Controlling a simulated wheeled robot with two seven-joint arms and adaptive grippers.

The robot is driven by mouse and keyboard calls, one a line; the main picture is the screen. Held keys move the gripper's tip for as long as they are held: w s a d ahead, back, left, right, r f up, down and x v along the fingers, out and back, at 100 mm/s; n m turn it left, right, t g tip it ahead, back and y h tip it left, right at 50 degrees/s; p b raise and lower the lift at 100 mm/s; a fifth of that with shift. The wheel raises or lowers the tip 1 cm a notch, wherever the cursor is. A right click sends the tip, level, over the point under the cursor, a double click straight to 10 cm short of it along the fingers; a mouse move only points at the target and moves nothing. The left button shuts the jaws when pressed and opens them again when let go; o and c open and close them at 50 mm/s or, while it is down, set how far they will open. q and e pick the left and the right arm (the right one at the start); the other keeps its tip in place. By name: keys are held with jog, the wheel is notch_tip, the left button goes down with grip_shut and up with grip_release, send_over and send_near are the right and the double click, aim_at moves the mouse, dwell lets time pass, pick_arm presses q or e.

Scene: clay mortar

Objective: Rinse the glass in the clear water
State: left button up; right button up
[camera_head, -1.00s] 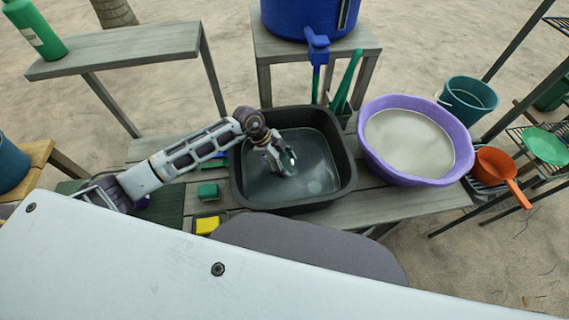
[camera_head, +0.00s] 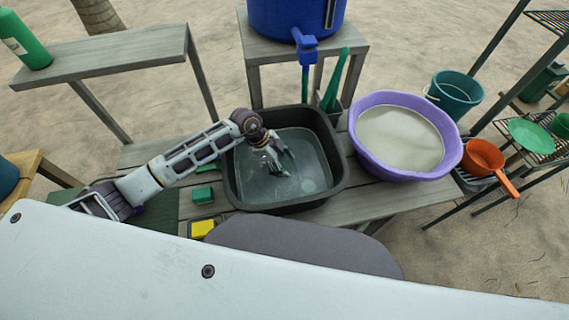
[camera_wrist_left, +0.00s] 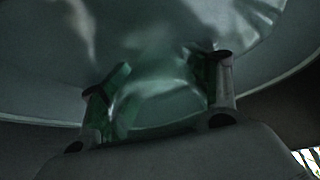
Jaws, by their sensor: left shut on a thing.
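My left gripper (camera_head: 276,166) reaches from the left over the dark grey basin (camera_head: 338,150) and points down at its water (camera_head: 305,170). In the left wrist view the gripper (camera_wrist_left: 160,108) is shut on a clear, faintly green glass (camera_wrist_left: 155,105), which sits between the two fingers. The glass is hard to tell from the water around it, and its depth in the water is unclear. In the head view the fingers mostly hide it. My right gripper is not in view.
A purple basin (camera_head: 452,150) of cloudy water stands right of the dark basin. A blue tank (camera_head: 275,15) with a tap stands behind. A green block (camera_head: 202,194) and a yellow sponge (camera_head: 202,228) lie at the left. An orange dipper (camera_head: 482,158) is at the far right.

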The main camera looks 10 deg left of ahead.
pick_arm(q)
jog(key=shift+s+a+p, duration=0.2)
jog(key=shift+a+p, duration=0.25)
jog(key=shift+a, duration=0.65)
jog(key=shift+d, duration=0.15)
jog(key=shift+w+d, duration=0.25)
jog(key=shift+d, duration=0.9)
jog(key=shift+a, duration=0.1)
jog(key=shift+s+a+p, duration=0.25)
jog(key=shift+a+p, duration=0.55)
jog(key=shift+a, duration=0.4)
jog(key=shift+d, duration=0.15)
jog(key=shift+w+d+p, duration=0.1)
jog(key=shift+d+p, duration=0.2)
jog(key=shift+d, duration=0.2)
